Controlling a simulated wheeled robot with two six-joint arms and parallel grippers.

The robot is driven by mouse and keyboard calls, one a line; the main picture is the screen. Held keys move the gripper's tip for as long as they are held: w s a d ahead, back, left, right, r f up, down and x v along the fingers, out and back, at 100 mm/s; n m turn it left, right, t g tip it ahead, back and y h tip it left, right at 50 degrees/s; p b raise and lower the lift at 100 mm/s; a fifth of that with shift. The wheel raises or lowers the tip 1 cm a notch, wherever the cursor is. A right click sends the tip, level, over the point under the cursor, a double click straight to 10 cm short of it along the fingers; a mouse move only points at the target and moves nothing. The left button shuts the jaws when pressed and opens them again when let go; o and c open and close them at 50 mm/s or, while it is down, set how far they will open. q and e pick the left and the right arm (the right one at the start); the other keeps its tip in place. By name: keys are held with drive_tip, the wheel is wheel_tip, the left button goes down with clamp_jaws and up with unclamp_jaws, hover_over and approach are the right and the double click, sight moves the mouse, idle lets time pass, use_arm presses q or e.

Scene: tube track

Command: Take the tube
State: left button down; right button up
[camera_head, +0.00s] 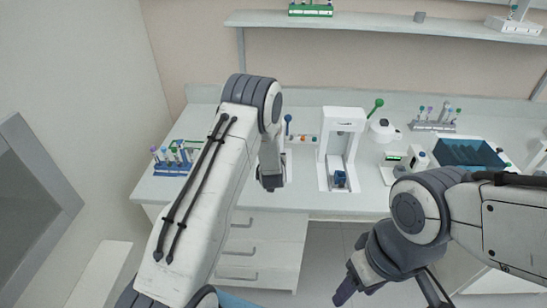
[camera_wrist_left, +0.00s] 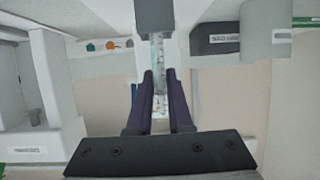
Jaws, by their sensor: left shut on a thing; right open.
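My left gripper (camera_wrist_left: 158,100) shows in the left wrist view with its two dark fingers close together around a narrow, clear tube (camera_wrist_left: 158,58). In the head view the left gripper hangs over the front of the bench, mostly hidden by my own arm, and the tube cannot be made out there. My right gripper (camera_head: 390,291) is open and empty, low in front of the bench, with its fingers wide apart. A blue rack (camera_head: 170,170) with several coloured-capped tubes stands at the left of the bench.
A white device (camera_head: 343,125) with a small blue block (camera_head: 340,179) stands mid-bench. A tube rack (camera_head: 432,126) stands at the back right, near a dark blue tray (camera_head: 468,153). A shelf (camera_head: 390,24) runs above. Drawers (camera_head: 258,252) lie under the bench.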

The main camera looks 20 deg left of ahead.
use_arm(q)
drive_tip(key=t+b, duration=0.1)
drive_tip(key=b, duration=0.1)
drive_tip(key=s+f+t+y+b, duration=0.1)
drive_tip(key=b, duration=0.1)
drive_tip(key=shift+s+d+t, duration=0.3)
drive_tip(key=shift+t, duration=0.1)
wheel_tip(320, 180, up, 6)
drive_tip(key=s+b, duration=0.2)
drive_tip(key=s+d+r+g+p, duration=0.1)
drive_tip(key=s+d+p, duration=0.2)
drive_tip(key=s+p, duration=0.5)
drive_tip(key=s+d+r+g+h+p, duration=0.1)
drive_tip(key=s+d+p, duration=0.3)
drive_tip(key=s+p, duration=0.4)
drive_tip(key=s, duration=0.3)
drive_tip(key=shift+s+d+r+g+p, duration=0.2)
drive_tip(key=shift+s+r+g+p, duration=0.1)
drive_tip(key=shift+g, duration=0.1)
